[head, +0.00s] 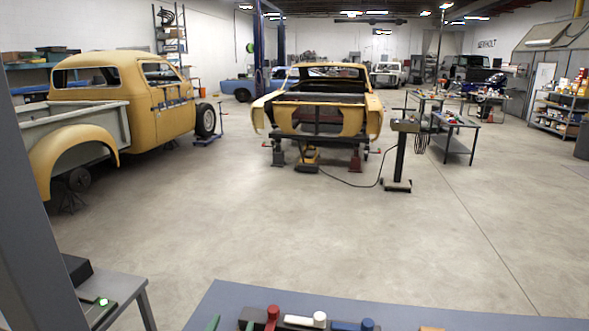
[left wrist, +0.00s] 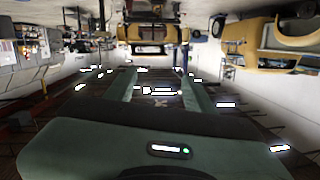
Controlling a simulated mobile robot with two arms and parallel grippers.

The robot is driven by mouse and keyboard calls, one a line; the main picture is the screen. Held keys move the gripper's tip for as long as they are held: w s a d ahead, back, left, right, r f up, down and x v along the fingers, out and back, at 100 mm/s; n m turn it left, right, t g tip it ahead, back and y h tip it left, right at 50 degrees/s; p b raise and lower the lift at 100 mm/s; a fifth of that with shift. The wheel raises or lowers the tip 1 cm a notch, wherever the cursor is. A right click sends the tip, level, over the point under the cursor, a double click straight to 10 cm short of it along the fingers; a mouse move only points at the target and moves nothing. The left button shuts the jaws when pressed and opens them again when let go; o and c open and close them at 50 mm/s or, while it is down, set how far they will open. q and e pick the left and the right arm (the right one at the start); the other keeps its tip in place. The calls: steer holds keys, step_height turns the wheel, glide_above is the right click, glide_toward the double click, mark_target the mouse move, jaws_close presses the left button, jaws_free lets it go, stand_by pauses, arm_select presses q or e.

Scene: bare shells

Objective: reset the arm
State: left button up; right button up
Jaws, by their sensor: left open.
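The dark and green body with the green light fills the bottom of that view. The gripper points level across the room and touches nothing that I can see. My right gripper is not in view.
A blue-grey table (head: 235,298) at the bottom edge holds a red-topped piece (head: 272,315), a white piece (head: 318,319) and a blue piece (head: 350,325). Beyond are a yellow truck (head: 140,100), a yellow car body (head: 318,105) and a stand (head: 400,155). The floor between is clear.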

arm_select(q)
steer(key=s+a+f+n+g+y, duration=0.1)
steer(key=s+a+f+g, duration=0.2)
steer(key=s+f, duration=0.3)
steer(key=s+a+f+g+y, duration=0.1)
steer(key=s+a+f+g, duration=0.25)
steer(key=s+f, duration=0.25)
steer(key=s+a+f+g+h, duration=0.1)
steer(key=s+f+g, duration=0.2)
steer(key=s, duration=0.5)
steer(key=s+f+g, duration=0.3)
steer(key=s, duration=0.5)
step_height(320, 180, down, 34)
steer(key=s+g+b, duration=0.2)
steer(key=b, duration=0.4)
steer(key=s+a+f+b, duration=0.3)
steer(key=s+f+b, duration=0.1)
steer(key=s+f, duration=1.2)
step_height(320, 180, down, 2)
steer(key=shift+a+f+m+g, duration=0.15)
steer(key=shift+f+m+g, duration=0.05)
steer(key=shift+m+g, duration=0.2)
